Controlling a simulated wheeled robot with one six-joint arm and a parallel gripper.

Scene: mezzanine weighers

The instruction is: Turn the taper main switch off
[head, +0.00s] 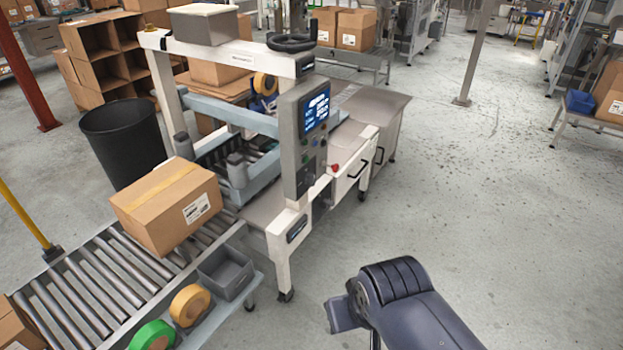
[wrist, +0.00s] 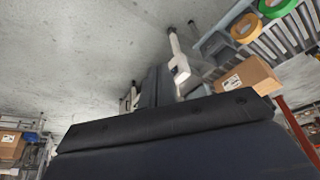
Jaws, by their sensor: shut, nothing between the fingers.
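The taper (head: 290,225) is a pale frame machine standing over the end of a roller conveyor, with a grey control panel (head: 292,150) on its near right post. The panel has a lit blue screen and several small buttons below it. A red knob (head: 335,168) sticks out at the taper's side, just right of the panel; whether it is the main switch, and its setting, I cannot tell. My gripper (wrist: 152,86) is shut and empty in the wrist view. My arm is at the lower right of the head view, well apart from the panel. The wrist view shows a pale taper leg (wrist: 178,60).
A taped carton (head: 160,215) sits on the roller conveyor (head: 95,285). A side shelf holds a grey bin (head: 225,272), an orange tape roll (head: 190,305) and a green one (head: 152,336). A black waste bin (head: 122,140) stands behind. The floor right of the taper is clear.

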